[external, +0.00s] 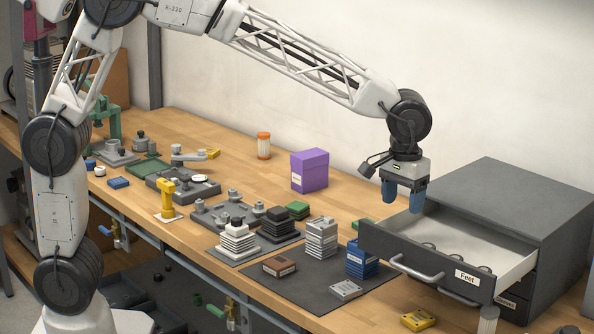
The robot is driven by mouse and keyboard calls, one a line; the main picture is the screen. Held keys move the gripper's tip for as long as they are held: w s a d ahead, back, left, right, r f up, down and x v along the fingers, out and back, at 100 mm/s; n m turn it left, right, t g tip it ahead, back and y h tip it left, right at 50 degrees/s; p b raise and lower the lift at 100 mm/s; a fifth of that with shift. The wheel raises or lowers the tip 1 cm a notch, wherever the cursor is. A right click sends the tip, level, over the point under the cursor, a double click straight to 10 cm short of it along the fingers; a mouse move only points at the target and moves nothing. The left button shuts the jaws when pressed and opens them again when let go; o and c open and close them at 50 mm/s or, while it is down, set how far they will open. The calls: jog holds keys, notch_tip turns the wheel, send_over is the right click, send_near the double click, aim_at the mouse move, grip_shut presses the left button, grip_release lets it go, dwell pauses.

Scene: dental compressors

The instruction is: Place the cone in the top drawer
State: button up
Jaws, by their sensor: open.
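The top drawer (420,268), labelled "Feet", is pulled open from the grey cabinet (525,205) at the right. Several small rounded dark grey items lie inside it, partly hidden by the drawer front. My gripper (403,200) points down with its blue fingers apart, near the back left part of the open drawer. Nothing shows between the fingers. I cannot tell its exact height over the drawer. I cannot pick out a cone clearly in this view.
A purple box (309,170) and an orange jar (263,146) stand on the wooden bench. A dark mat (313,288) with stacked blocks and a blue stack (361,260) lies left of the drawer. A yellow item (418,320) is at the front.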

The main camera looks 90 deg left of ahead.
jog(key=shift+r, duration=2.15)
jog(key=shift+s, duration=0.1)
jog(key=s+d+r+m+t, duration=0.1)
jog(key=s+r+m, duration=0.1)
jog(key=s, duration=1)
jog(key=s+d+r+m, duration=0.1)
jog(key=s+r+m, duration=0.15)
jog(key=s, duration=0.85)
jog(key=s+f+m, duration=0.2)
jog(key=s+f, duration=0.1)
jog(key=s, duration=0.8)
jog(key=s+d+f+m+t, duration=0.1)
jog(key=s+f, duration=0.3)
jog(key=s, duration=0.7)
jog(key=shift+f+m+t, duration=0.2)
jog(key=shift+m+t, duration=0.1)
jog(key=shift+m, duration=0.55)
